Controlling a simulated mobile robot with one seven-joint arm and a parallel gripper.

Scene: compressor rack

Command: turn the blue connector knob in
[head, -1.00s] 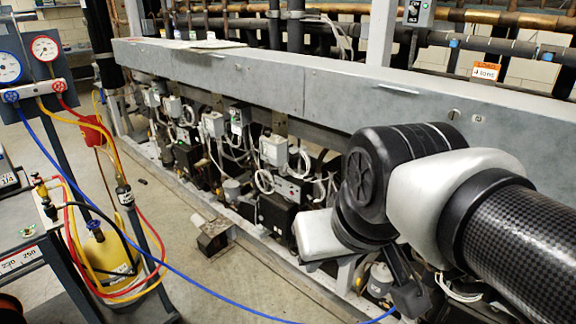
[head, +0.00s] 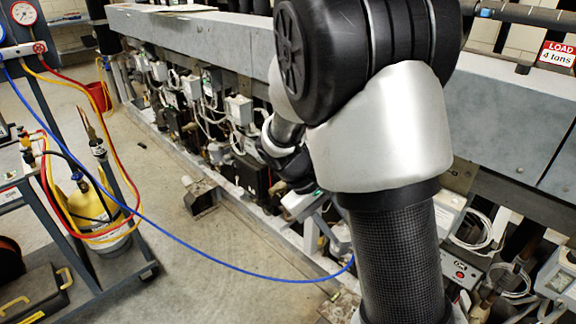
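A blue hose (head: 215,261) runs from the gauge stand across the floor to the foot of the rack. Its far end (head: 349,265) meets the rack just left of my forearm; the connector knob there is too small and partly hidden to make out. My gripper (head: 322,240) points down in front of the rack, a little above and left of that hose end in the picture.
A black case (head: 30,298) lies at the lower left. The long grey rack beam (head: 200,37) runs behind my arm. The floor between is mostly clear.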

